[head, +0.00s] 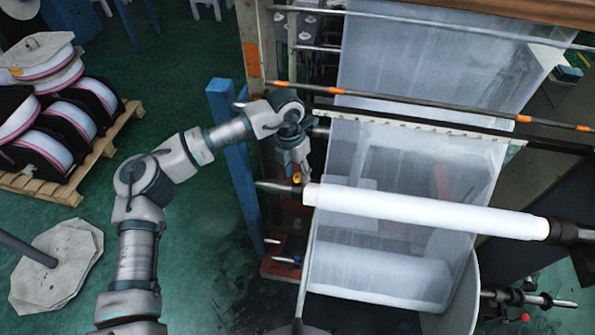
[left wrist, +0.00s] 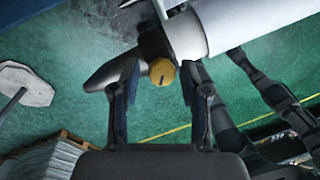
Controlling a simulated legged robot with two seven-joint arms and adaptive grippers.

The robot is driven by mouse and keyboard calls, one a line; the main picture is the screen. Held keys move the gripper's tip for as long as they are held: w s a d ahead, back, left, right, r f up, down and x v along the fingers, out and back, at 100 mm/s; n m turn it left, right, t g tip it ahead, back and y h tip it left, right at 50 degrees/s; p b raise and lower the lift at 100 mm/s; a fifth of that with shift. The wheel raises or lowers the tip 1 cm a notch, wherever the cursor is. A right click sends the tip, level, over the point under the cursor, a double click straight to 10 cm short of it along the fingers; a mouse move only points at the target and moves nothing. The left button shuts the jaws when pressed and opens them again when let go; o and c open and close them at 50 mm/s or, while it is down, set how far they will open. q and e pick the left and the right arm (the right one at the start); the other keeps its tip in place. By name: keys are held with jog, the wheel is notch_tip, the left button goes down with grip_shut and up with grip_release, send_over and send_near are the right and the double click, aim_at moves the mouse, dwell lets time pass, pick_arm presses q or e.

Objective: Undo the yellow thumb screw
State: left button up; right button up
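The yellow thumb screw (head: 297,178) is on the dark shaft end (head: 272,187) beside the white roll (head: 425,210). In the left wrist view, the yellow thumb screw (left wrist: 162,72) shows as a round knob with a dark slot, on the dark shaft (left wrist: 116,68) near the roll end (left wrist: 235,22). My left gripper (head: 294,172) comes down from above, at the screw. In the left wrist view, my left gripper (left wrist: 160,80) is open, with a finger on each side of the screw and gaps between. My right gripper is not in view.
A blue post (head: 235,165) stands left of the shaft, close to my left arm. Translucent film (head: 405,160) hangs behind the roll. A pallet (head: 75,190) with reels is at the left.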

pick_arm(q)
notch_tip(320, 180, up, 12)
jog(key=w+a, duration=0.1)
jog(key=shift+w+a+f, duration=0.15)
dwell(0.5)
